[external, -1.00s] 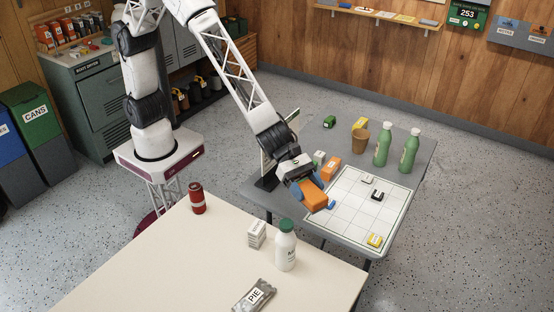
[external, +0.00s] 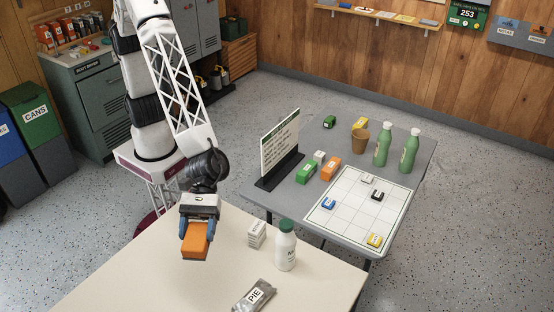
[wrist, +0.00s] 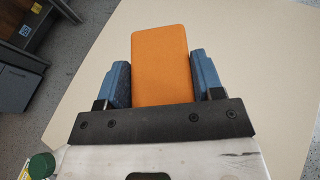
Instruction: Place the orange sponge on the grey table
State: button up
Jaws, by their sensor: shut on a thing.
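The orange sponge (external: 195,241) is a plain block held between the blue fingers of my gripper (external: 199,229), over the cream table (external: 130,260). In the wrist view the sponge (wrist: 160,65) sticks out between both fingers of my gripper (wrist: 161,82), with the cream top behind it. I cannot tell how high it is above that top. The grey table (external: 290,197) stands to the right of and behind the cream one, away from my gripper.

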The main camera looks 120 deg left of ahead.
jog(key=s+d+m+g, duration=0.2)
jog(key=s+d, duration=0.3)
send_over(189, 289)
notch_tip(189, 289, down, 10)
jog(key=shift+f+n+h, duration=0.3)
jog(key=shift+f, duration=0.3)
jog(key=shift+f, duration=3.1)
jog(key=shift+f, duration=0.1)
jog(key=shift+f, duration=1.75)
jog(key=shift+f, duration=0.2)
